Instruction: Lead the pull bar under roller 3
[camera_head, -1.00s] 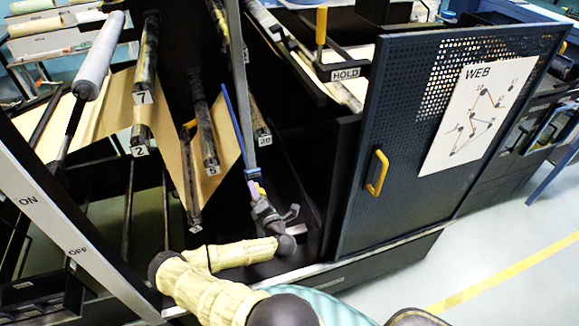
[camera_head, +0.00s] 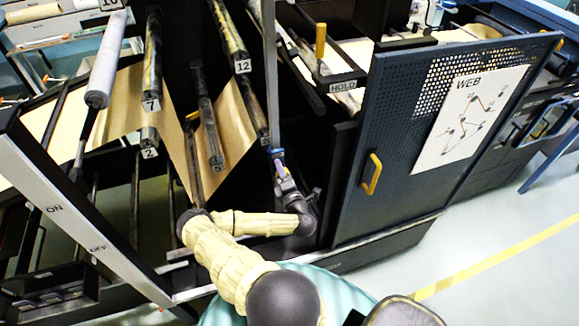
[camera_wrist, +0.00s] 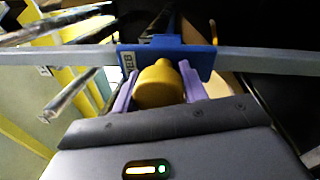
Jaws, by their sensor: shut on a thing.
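My gripper (camera_wrist: 165,88) has its purple fingers shut on the yellow knob (camera_wrist: 160,84) of the pull bar. The pull bar (camera_wrist: 255,62) is a grey rail with a blue block (camera_wrist: 195,58) at its middle, lying crosswise ahead of the fingers.
A dark perforated door (camera_head: 400,140) with a yellow handle (camera_head: 371,174) bounds the right side. Open floor lies front right.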

